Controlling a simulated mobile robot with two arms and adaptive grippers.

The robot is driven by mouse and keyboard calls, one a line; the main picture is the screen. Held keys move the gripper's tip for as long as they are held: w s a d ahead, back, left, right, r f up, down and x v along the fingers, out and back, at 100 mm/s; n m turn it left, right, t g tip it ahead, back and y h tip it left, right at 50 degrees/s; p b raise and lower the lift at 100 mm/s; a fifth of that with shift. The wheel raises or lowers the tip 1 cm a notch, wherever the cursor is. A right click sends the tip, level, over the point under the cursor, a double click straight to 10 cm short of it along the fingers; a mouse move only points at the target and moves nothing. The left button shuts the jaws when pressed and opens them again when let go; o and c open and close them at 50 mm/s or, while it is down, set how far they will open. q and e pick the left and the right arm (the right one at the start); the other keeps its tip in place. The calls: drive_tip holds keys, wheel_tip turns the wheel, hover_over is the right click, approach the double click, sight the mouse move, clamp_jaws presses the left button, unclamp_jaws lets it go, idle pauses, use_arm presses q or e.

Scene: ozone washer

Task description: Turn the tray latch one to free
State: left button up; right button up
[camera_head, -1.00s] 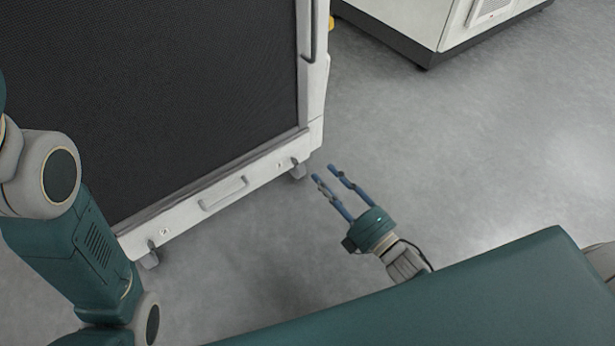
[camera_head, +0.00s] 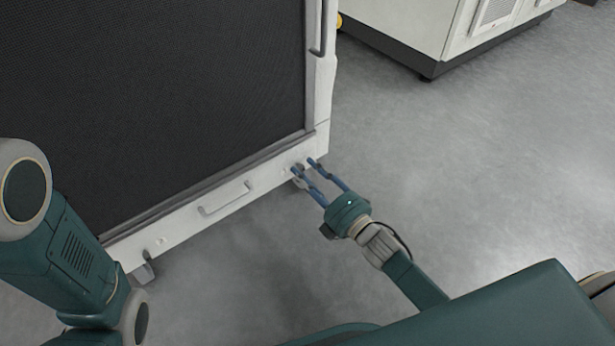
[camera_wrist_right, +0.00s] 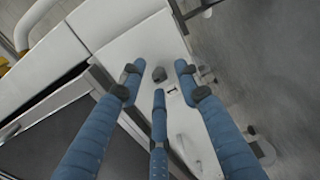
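The tray latch, a small dark grey knob (camera_wrist_right: 159,74), sits on the white lower strip (camera_wrist_right: 135,48) of the washer. It shows in the right wrist view between my fingertips; in the head view my fingers largely cover that spot. My right gripper (camera_head: 303,165) is open at the right end of the strip (camera_head: 218,213). In the wrist view its blue fingers (camera_wrist_right: 158,75) are spread around the knob, with gaps between them and the knob. I cannot tell whether the lower finger touches anything. My left gripper is out of view; only my left arm shows.
A pale handle (camera_head: 224,198) sits mid-strip, with a small round fitting (camera_head: 160,242) at its left end. A dark mesh panel (camera_head: 150,90) rises above. A caster (camera_head: 145,272) stands under the left end. A white cabinet (camera_head: 410,25) stands behind; the floor to the right is clear.

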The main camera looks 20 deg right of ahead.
clamp_jaws()
